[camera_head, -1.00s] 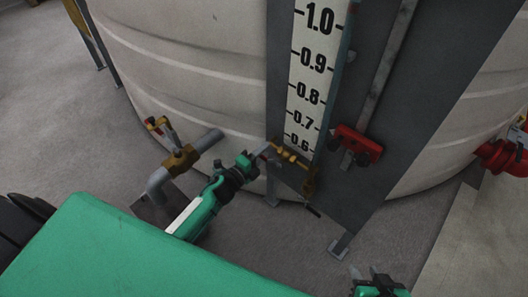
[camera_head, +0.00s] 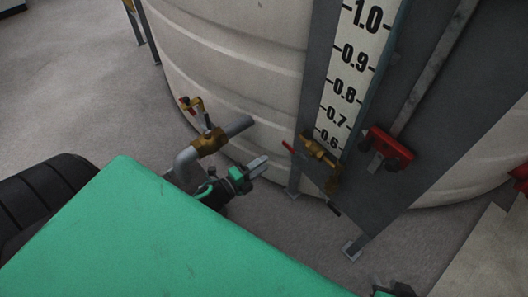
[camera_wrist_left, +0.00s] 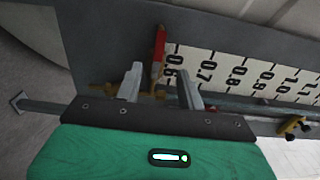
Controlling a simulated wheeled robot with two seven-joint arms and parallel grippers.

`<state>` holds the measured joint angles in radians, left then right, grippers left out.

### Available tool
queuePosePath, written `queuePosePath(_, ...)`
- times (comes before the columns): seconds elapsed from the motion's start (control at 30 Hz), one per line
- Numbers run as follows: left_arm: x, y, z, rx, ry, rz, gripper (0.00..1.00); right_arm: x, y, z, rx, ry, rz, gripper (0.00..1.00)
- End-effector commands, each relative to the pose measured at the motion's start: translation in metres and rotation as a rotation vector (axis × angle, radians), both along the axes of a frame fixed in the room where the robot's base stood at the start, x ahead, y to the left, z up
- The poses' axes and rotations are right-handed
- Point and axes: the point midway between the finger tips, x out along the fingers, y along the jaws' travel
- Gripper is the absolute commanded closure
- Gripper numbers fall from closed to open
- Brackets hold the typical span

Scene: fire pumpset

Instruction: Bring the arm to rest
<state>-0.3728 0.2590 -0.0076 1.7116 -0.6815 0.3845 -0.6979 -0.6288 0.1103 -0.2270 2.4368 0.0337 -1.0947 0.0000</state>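My left gripper (camera_head: 258,164) is in front of the tank, to the left of the small brass valve (camera_head: 320,151) at the foot of the level gauge (camera_head: 350,85). It is apart from the valve. In the left wrist view, the two fingers of my left gripper (camera_wrist_left: 162,88) stand apart with nothing between them. The valve's red handle (camera_wrist_left: 158,45) shows beyond them, beside the gauge (camera_wrist_left: 238,72). My right gripper (camera_head: 395,290) is at the bottom edge of the head view, mostly cut off; its fingers cannot be made out.
A large pale tank (camera_head: 235,60) fills the back. A brass valve (camera_head: 208,143) on a grey outlet pipe (camera_head: 236,126) is close behind my left gripper. A red clamp (camera_head: 386,149) is on the grey panel right of the gauge. Grey floor lies open at left.

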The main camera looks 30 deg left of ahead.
Motion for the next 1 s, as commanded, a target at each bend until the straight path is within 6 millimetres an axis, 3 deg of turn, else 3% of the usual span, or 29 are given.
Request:
queuePosePath(0.57,-0.001,-0.002,0.004,-0.049,0.028,0.034,0.61,-0.005,0.002,-0.005,-0.002,0.014,0.009,0.64)
queuePosePath(0.77,-0.010,-0.010,0.019,-0.315,0.188,0.207,0.61,-0.004,0.002,-0.004,0.000,0.012,0.007,0.64)
queuePosePath(1.0,-0.047,-0.035,0.030,-0.735,0.495,0.434,0.61,-0.003,0.002,-0.004,0.000,0.010,0.006,0.64)
